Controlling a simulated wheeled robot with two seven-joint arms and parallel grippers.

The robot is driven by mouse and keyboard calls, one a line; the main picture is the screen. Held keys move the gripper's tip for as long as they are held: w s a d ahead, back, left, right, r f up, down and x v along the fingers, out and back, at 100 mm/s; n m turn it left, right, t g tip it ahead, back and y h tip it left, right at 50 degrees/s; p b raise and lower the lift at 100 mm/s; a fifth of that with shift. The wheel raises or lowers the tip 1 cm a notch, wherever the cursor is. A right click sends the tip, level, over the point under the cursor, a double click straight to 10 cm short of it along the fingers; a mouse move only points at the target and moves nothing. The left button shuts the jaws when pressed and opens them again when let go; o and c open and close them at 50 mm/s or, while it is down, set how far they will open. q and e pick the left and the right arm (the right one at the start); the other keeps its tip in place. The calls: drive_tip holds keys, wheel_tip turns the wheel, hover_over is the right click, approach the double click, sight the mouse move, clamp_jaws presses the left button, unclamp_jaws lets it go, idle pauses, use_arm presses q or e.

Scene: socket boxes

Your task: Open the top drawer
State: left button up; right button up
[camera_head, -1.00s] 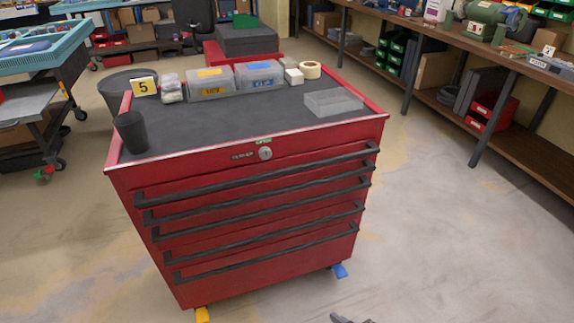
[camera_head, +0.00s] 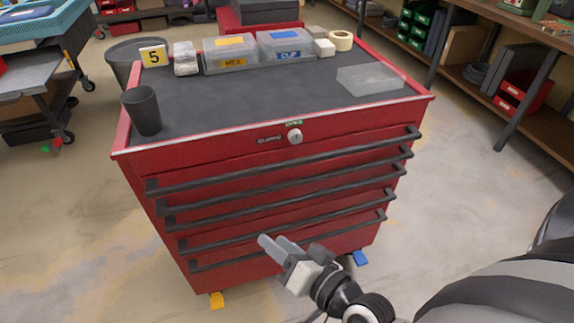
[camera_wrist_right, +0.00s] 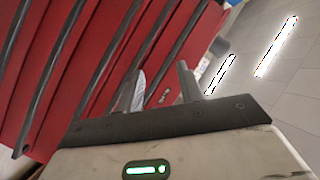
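The red tool cabinet (camera_head: 283,138) stands in front of me with its drawers closed. The top drawer (camera_head: 225,164) has a long black handle bar (camera_head: 285,162), and a round lock (camera_head: 295,136) sits above it. My right gripper (camera_head: 273,241) is in front of the lower drawers, below the top handle and apart from it. In the right wrist view its two fingers (camera_wrist_right: 162,86) stand apart with nothing between them. That view also shows the red drawer fronts with dark handle bars (camera_wrist_right: 108,62) running diagonally. My left gripper is not in view.
A shelved workbench stands at the right. The floor at the left front is clear.

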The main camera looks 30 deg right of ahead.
sight(300, 164)
drive_tip(key=d+r+m+t+h+b, duration=0.1)
drive_tip(key=d+m+t+h+b, duration=0.1)
drive_tip(key=d+m+h, duration=0.95)
drive_tip(key=w+y+p, duration=0.1)
drive_tip(key=w, duration=0.4)
drive_tip(key=w+d+m+y+p, duration=0.1)
drive_tip(key=w, duration=0.4)
drive_tip(key=w+d+m+y+p, duration=0.1)
drive_tip(key=w, duration=0.4)
drive_tip(key=shift+w+d+r+m+y, duration=0.15)
drive_tip(key=shift+w+d+m+y, duration=0.1)
drive_tip(key=shift+w, duration=0.1)
clamp_jaws()
